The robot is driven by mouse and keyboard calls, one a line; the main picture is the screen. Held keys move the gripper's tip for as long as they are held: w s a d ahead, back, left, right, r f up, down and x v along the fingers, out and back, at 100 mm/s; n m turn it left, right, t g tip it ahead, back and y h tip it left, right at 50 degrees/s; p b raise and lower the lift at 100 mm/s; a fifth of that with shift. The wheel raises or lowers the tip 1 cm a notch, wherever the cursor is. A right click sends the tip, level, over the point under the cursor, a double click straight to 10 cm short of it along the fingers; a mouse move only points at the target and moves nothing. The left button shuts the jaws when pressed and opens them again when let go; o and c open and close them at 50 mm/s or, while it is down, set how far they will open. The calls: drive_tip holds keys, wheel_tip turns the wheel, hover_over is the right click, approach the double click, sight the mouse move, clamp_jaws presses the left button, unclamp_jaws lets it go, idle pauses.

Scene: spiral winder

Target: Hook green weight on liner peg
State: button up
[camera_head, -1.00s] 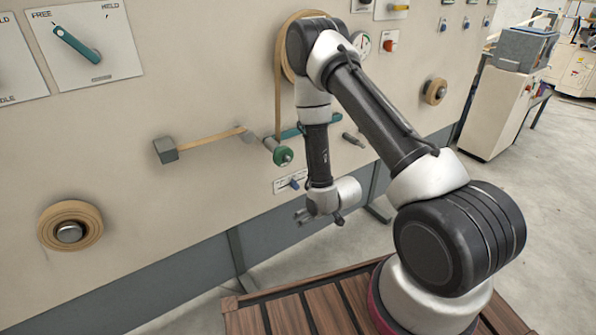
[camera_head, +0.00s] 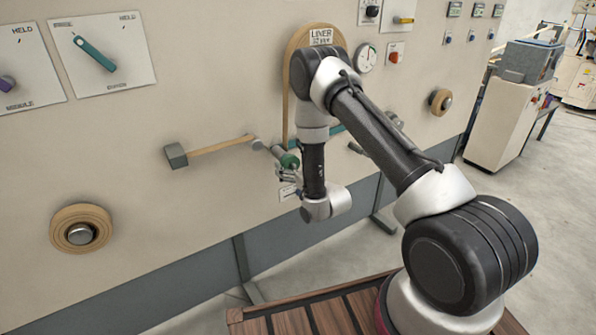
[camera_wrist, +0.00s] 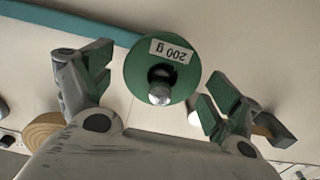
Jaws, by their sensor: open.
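The green weight (camera_head: 288,160) is a disc on the end of a grey peg that sticks out of the panel. In the wrist view the weight (camera_wrist: 148,62) faces me, with a "200 g" label upside down and a round metal peg end at its hole. My gripper (camera_wrist: 163,92) is open, one finger to each side of the weight, and its fingers look clear of the disc. In the head view my gripper (camera_head: 287,177) is just below the weight, partly hidden by my wrist. A grey peg (camera_head: 357,149) shows right of my arm; I cannot tell whether it is the liner peg.
A "LINER" sign (camera_head: 320,37) is on the roll behind my arm. A teal bar (camera_head: 335,129) passes behind my forearm. A tan arm with a grey block (camera_head: 175,155) is at left. A tape roll (camera_head: 80,229) is lower left.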

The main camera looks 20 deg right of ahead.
drive_tip(key=shift+w+a, duration=0.2)
drive_tip(key=shift+w, duration=0.45)
